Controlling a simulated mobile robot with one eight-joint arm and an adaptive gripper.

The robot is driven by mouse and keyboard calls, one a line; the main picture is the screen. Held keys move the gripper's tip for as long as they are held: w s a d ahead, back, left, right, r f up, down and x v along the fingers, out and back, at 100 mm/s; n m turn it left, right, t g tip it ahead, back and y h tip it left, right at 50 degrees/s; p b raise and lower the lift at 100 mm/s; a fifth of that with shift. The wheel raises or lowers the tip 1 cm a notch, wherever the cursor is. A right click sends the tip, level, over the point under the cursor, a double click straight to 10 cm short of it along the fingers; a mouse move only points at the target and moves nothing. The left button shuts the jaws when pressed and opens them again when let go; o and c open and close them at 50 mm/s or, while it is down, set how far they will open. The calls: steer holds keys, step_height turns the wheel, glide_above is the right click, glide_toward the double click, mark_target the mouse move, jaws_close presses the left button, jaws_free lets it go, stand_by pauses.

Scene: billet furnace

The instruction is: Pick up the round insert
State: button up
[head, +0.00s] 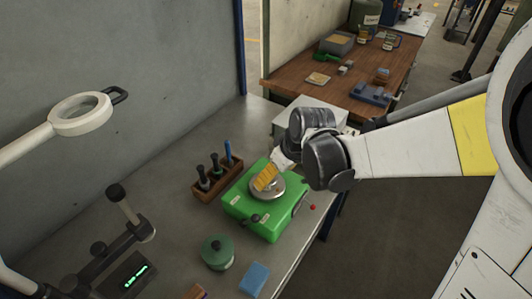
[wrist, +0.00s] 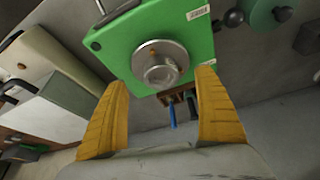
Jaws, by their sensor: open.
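A round metal piece, which looks like the round insert (wrist: 161,75), sits in the middle of a round steel plate (wrist: 143,53) on a green box-shaped device (head: 248,214). In the head view the steel plate (head: 282,190) shows on top of the device, but my gripper (head: 265,178) partly covers it. In the wrist view my gripper (wrist: 160,98) is open, its yellow fingers spread wide with nothing between them. The round piece lies beyond the fingertips, roughly centred between them. The exact gap to it is hard to tell.
A wooden rack with several tools (head: 217,178) stands close left of the device. A green lidded jar (head: 217,253) and a blue block (head: 254,279) lie in front. A magnifier lamp (head: 80,116) is at left. A wooden bench (head: 345,75) stands behind.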

steer(key=x, duration=0.2)
steer(key=b+x, duration=0.1)
steer(key=x, duration=0.3)
steer(key=shift+w+a+r+b, duration=0.25)
steer(key=shift+w+a+b, duration=0.05)
steer(key=shift+w+b, duration=0.1)
steer(key=shift+c, duration=0.3)
steer(key=c, duration=1.5)
steer(key=shift+r, duration=0.1)
